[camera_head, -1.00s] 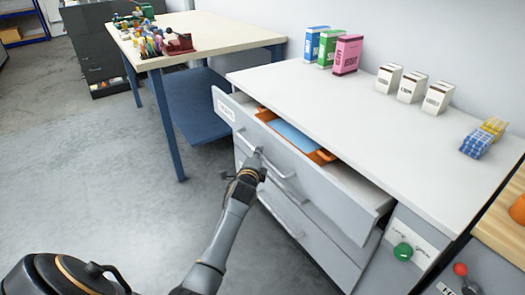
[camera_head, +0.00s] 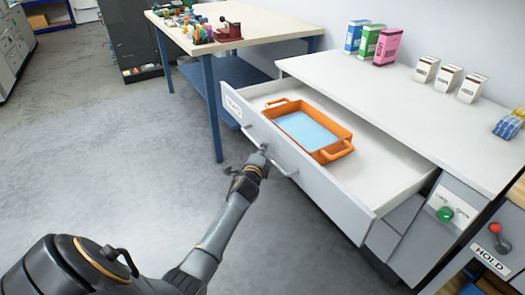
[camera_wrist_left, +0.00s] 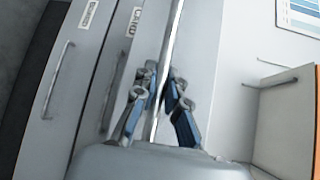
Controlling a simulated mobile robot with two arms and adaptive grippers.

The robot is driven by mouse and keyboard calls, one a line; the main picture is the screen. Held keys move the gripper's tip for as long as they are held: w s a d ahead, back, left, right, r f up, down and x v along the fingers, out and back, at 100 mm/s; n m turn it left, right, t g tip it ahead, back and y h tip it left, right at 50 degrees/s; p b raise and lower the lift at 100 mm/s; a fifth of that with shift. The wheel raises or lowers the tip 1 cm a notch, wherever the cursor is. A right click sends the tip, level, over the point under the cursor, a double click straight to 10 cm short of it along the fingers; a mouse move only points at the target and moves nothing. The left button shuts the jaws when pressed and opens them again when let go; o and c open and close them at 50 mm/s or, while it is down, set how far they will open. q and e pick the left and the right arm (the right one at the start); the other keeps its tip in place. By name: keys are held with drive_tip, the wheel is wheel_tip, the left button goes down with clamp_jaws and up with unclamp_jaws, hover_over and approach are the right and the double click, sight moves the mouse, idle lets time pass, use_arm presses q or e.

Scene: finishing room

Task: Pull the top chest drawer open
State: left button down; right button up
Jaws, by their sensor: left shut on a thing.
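The top chest drawer (camera_head: 330,192) is pulled well out from the white-topped grey chest (camera_head: 400,100). An orange tray (camera_head: 336,151) with a light blue inside lies in it, toward its left end. My left gripper (camera_head: 262,155) is at the bar handle (camera_head: 283,167) on the drawer front, near the handle's left end. In the left wrist view the fingers (camera_wrist_left: 163,100) are shut around the metal bar (camera_wrist_left: 172,45). The right gripper is not in view.
A wooden-topped table (camera_head: 255,38) with blue legs stands at the back left, with several small items on it. Boxes (camera_head: 387,46) stand on the chest top. A panel with a green button (camera_head: 445,214) is at the right. Grey floor (camera_head: 120,170) is clear at the left.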

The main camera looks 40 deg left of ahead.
use_arm(q)
drive_tip(key=shift+s, duration=0.35)
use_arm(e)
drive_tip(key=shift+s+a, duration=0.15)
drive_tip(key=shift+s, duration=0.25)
use_arm(q)
drive_tip(key=c, duration=1.4)
unclamp_jaws()
drive_tip(key=shift+o, duration=0.2)
drive_tip(key=v, duration=1.2)
drive_tip(key=shift+f, duration=0.2)
